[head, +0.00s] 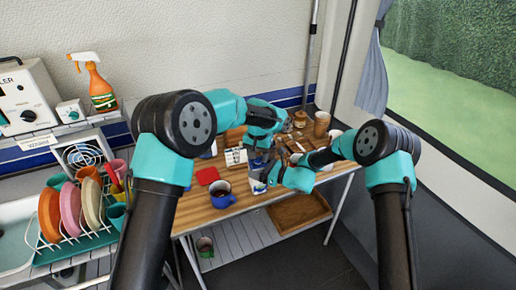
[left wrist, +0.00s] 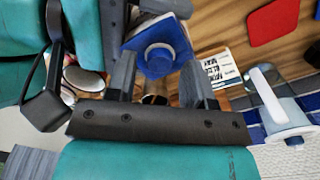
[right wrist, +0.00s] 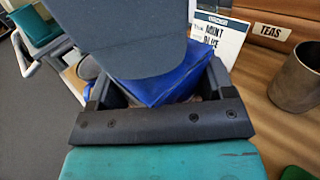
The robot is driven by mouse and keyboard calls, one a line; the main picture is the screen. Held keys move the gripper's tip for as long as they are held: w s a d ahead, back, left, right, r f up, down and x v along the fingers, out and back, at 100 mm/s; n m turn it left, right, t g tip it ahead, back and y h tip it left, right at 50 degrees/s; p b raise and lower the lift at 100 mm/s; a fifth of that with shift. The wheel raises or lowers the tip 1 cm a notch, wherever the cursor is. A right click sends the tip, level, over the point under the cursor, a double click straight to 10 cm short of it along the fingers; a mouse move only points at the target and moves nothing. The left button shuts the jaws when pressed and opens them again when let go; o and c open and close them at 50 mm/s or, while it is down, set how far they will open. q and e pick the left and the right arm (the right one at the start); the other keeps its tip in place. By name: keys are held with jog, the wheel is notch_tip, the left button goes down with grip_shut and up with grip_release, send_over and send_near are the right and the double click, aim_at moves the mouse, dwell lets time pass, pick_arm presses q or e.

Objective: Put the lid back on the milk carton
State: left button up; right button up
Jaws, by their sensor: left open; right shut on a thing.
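The milk carton (head: 257,184) is white and blue and stands near the front edge of the wooden table. My right gripper (head: 270,175) is shut on it; the right wrist view shows the carton's blue top (right wrist: 178,82) between the fingers. The round blue lid (left wrist: 158,58) appears on the sloped blue top in the left wrist view; I cannot tell whether it is seated. My left gripper (left wrist: 158,85) is open just above the carton, with its fingers on either side of the lid. The left gripper hides part of the carton in the right wrist view.
A small printed sign (head: 236,157) stands behind. A metal cup (right wrist: 297,77) and a TEAS label (right wrist: 271,31) show right. A dish rack (head: 75,240) stands far left.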

pick_arm(q)
jog(key=shift+f, duration=0.35)
jog(key=shift+c, duration=0.3)
grip_shut()
jog(key=shift+o, duration=1.1)
grip_release()
jog(key=shift+r, duration=0.15)
notch_tip(320, 180, up, 12)
